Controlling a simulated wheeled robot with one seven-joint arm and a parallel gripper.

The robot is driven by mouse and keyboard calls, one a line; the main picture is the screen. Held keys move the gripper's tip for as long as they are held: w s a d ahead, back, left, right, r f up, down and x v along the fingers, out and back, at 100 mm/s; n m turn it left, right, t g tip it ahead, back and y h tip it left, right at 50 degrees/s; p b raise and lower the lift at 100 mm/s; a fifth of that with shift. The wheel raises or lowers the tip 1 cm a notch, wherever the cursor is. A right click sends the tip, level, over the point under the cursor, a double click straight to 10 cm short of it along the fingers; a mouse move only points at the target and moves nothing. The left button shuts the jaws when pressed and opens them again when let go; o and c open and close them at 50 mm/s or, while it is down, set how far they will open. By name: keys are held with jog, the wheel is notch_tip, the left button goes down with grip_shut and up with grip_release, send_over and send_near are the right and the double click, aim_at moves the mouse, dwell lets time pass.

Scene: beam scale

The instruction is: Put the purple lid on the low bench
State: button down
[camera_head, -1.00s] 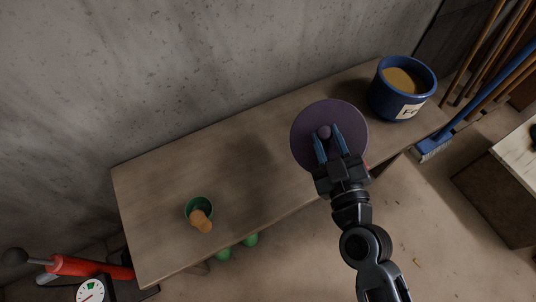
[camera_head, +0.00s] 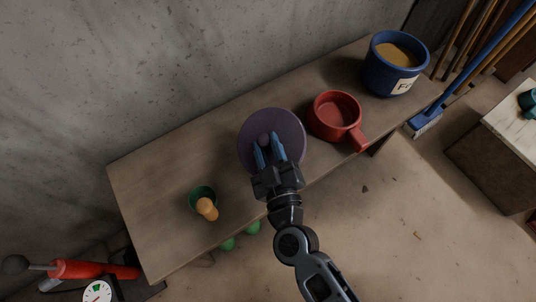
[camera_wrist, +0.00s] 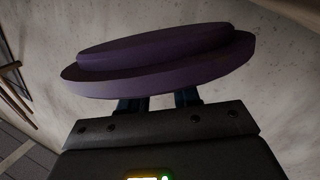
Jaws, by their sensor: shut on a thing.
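The purple lid (camera_head: 288,130) is a round disc with a small knob on top. My gripper (camera_head: 267,146) is shut on that knob and holds the lid over the middle of the low bench (camera_head: 160,170). In the wrist view the lid (camera_wrist: 160,58) fills the upper middle, beyond the fingers, against the wall. I cannot tell exactly how high the lid is above the bench. The knob is hidden in the wrist view.
A red pot (camera_head: 334,110) with a handle stands right of the lid. A blue pot (camera_head: 384,75) stands at the bench's right end. A green cup (camera_head: 198,193) with an orange-brown object (camera_head: 207,209) is at the left. The bench between cup and lid is bare.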

aim_at(267, 152)
jog(key=shift+f+b, duration=1.65)
jog(key=shift+f, duration=0.3)
jog(key=shift+f, duration=0.25)
jog(key=c, duration=0.8)
grip_release()
jog(key=shift+r, duration=0.1)
jog(key=shift+r, duration=0.2)
jog(key=p+v, duration=0.2)
jog(key=v, duration=1)
jog(key=shift+s, duration=0.1)
